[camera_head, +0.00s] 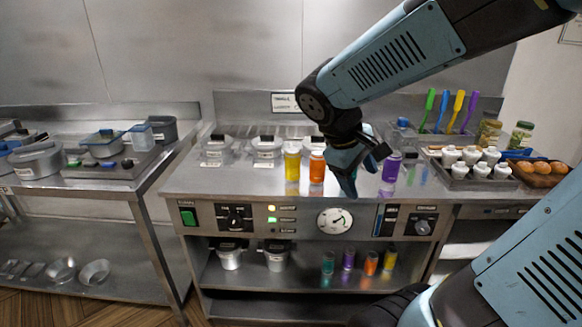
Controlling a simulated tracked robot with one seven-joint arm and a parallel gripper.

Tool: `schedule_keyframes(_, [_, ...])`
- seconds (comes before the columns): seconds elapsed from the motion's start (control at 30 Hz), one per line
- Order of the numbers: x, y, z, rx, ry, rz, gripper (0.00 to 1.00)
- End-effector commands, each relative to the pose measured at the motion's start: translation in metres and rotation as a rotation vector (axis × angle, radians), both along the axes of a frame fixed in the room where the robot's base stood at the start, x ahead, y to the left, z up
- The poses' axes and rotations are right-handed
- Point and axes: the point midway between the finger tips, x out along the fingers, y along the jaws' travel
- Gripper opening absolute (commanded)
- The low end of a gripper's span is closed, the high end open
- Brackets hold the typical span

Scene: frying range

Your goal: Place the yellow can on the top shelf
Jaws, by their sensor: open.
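A yellow can (292,166) stands upright on the steel counter top (240,182), just left of an orange can (317,167). Another, smaller-looking yellow can (390,260) stands on the shelf (300,281) under the control panel, at the right end of a row with an orange, a purple and a teal can. My gripper (364,172) is open, pointing down above the counter, right of the orange can and left of a purple can (391,166). It is apart from both yellow cans. My gripper hides part of the counter behind it.
Lidded pots (265,148) stand at the counter's back left. On the right are a tray of white jars (472,160) and a basket of brown round items (541,172). Two pots (230,258) stand on the shelf's left. The shelf's middle has free room.

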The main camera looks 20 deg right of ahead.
Motion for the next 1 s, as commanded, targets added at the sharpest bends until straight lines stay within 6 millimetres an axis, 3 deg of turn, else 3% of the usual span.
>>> schedule_keyframes(0.3, [0.053, -0.018, -0.026, -0.401, 0.276, 0.284, 0.69])
schedule_keyframes(0.53, [0.104, -0.01, -0.042, -0.695, 0.427, 0.512, 0.69])
schedule_keyframes(0.77, [0.159, 0.02, -0.066, -0.989, 0.532, 0.763, 0.69])
schedule_keyframes(1.0, [0.209, 0.073, -0.104, -1.274, 0.58, 1.029, 0.69])
